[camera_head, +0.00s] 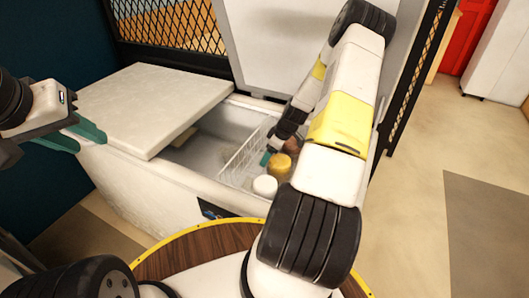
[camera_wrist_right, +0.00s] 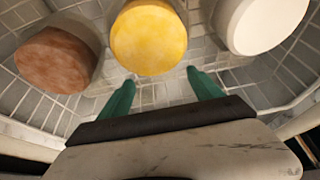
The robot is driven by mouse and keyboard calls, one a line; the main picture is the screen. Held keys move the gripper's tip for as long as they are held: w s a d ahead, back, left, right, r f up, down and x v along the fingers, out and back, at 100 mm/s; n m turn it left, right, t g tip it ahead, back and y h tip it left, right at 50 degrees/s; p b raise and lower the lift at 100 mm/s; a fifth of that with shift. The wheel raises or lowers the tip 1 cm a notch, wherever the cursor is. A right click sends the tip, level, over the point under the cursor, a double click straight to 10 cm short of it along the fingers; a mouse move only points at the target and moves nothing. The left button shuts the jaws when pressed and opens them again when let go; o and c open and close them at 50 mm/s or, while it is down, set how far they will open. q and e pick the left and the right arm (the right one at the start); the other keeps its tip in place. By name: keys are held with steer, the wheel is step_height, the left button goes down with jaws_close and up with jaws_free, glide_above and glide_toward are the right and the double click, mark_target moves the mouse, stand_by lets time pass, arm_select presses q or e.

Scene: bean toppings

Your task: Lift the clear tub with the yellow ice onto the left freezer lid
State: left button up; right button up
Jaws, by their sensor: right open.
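The tub with the yellow ice (camera_head: 280,163) stands inside the open part of the chest freezer; in the right wrist view its round yellow top (camera_wrist_right: 149,38) lies just beyond my fingertips. My right gripper (camera_wrist_right: 161,85) is open and empty, its two teal fingers apart and pointing at the yellow tub, not closed around it. In the head view my right arm hides most of this gripper. The left freezer lid (camera_head: 150,98) is a pale flat panel, bare on top. My left gripper (camera_head: 90,138) is open and empty beside the lid's left edge.
A white tub (camera_head: 265,186) and a reddish-brown tub (camera_wrist_right: 55,60) flank the yellow one. A white wire basket (camera_head: 240,160) surrounds them in the freezer. A raised panel and black mesh (camera_head: 175,25) stand behind. A round wooden table (camera_head: 205,243) is in front.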

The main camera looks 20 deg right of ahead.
steer(key=x, duration=0.6)
steer(key=shift+d+f, duration=0.1)
steer(key=shift+f, duration=0.1)
jaws_close()
steer(key=shift+r, duration=0.1)
